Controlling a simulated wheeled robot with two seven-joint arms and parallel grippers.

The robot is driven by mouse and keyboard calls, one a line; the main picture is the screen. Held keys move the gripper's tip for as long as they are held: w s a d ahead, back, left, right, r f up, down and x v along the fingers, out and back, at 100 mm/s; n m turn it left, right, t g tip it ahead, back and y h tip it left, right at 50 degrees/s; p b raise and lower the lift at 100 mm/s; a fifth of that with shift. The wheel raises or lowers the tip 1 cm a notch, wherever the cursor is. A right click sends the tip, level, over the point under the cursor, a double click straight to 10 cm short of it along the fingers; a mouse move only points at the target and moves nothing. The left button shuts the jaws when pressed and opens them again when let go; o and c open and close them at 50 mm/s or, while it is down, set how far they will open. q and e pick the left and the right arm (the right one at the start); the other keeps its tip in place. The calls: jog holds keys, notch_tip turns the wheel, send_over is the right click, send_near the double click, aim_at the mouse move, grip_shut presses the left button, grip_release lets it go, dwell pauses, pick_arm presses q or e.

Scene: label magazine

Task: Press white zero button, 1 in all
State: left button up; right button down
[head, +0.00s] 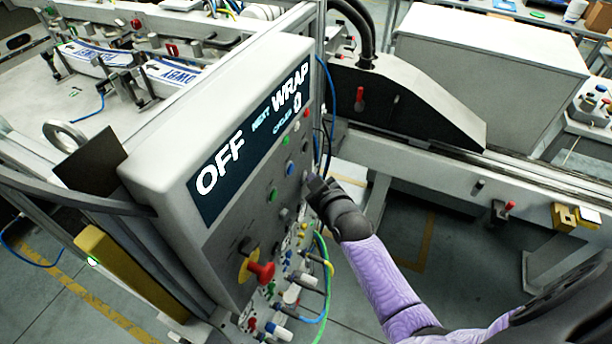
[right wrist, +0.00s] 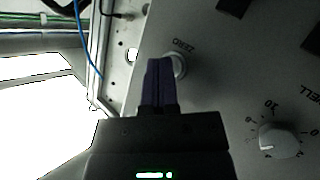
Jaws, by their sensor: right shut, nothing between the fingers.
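My right gripper (right wrist: 160,62) is shut and empty. Its fingertips overlap the button's left side in that view; I cannot tell whether they touch it. In the head view my right gripper (head: 314,188) is at the right edge of the control panel (head: 232,240), and the button is too small or hidden there to make out. My left gripper is not in view.
The panel's display (head: 250,140) reads OFF, NEXT WRAP, CYCLES 0. A red knob on yellow (head: 262,270) and coloured buttons sit on the panel. A white dial (right wrist: 279,140) is to the right in the wrist view. Cables (head: 325,275) hang along the panel's lower right.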

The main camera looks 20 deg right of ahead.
dwell(0.5)
jog(key=shift+s+d+p, duration=0.3)
jog(key=shift+s+p, duration=0.05)
jog(key=shift+s+d, duration=0.15)
jog(key=shift+s, duration=0.05)
jog(key=s+d+p, duration=0.1)
jog(key=s+d, duration=0.2)
jog(key=shift+s+d, duration=0.15)
jog(key=shift+s, duration=0.25)
jog(key=shift+f, duration=0.1)
dwell(0.5)
